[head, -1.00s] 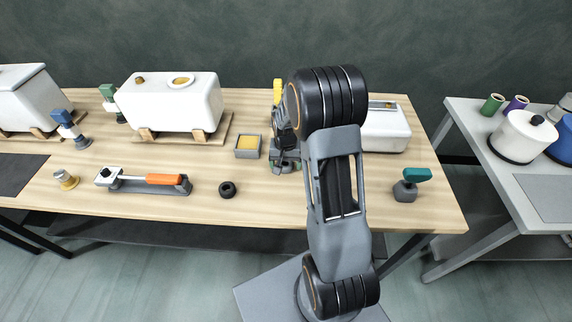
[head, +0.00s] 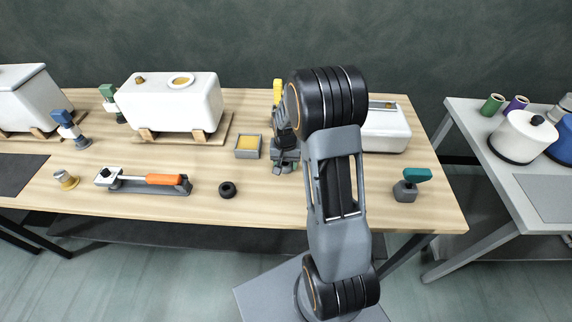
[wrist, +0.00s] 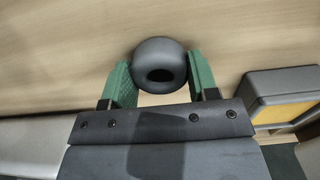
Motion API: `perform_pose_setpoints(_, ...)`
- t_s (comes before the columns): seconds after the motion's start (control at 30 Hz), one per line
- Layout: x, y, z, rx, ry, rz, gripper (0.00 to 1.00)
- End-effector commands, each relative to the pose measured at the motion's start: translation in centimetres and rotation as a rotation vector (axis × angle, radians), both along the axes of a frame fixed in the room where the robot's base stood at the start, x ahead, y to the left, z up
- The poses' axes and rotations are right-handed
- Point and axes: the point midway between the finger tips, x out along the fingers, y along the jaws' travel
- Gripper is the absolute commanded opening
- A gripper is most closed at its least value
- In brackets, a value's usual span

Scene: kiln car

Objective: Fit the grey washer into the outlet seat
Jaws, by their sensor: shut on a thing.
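The grey washer (wrist: 160,65) is a thick, rounded ring with a dark hole, seen in the wrist view. My gripper (wrist: 160,64) is shut on it, with one green finger on each side. In the head view my arm hides most of the gripper, and I cannot make out the held washer there. A white tank (head: 172,104) stands on a wooden cradle at the back left, with a round, tan-ringed opening (head: 181,81) on top. I cannot tell whether that opening is the outlet seat.
A grey box with a yellow inside (head: 248,155) stands left of my gripper. A dark ring (head: 227,189), an orange-handled tool (head: 163,179) and a teal-handled piece (head: 405,191) lie nearer the front. Another white tank (head: 388,135) is at right, partly behind my arm.

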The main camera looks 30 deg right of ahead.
Motion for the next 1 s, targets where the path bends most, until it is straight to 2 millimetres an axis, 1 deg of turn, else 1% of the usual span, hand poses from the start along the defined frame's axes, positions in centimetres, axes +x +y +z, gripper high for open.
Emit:
perform_pose_setpoints(0.1, 0.00, 0.00, 0.00, 0.000, 0.000, 0.000, 0.20)
perform_pose_setpoints(0.8, 0.00, 0.01, 0.77, 0.000, 0.000, 0.000, 0.20)
perform_pose_setpoints(1.0, 0.00, 0.00, 0.71, 0.000, 0.000, 0.000, 0.20)
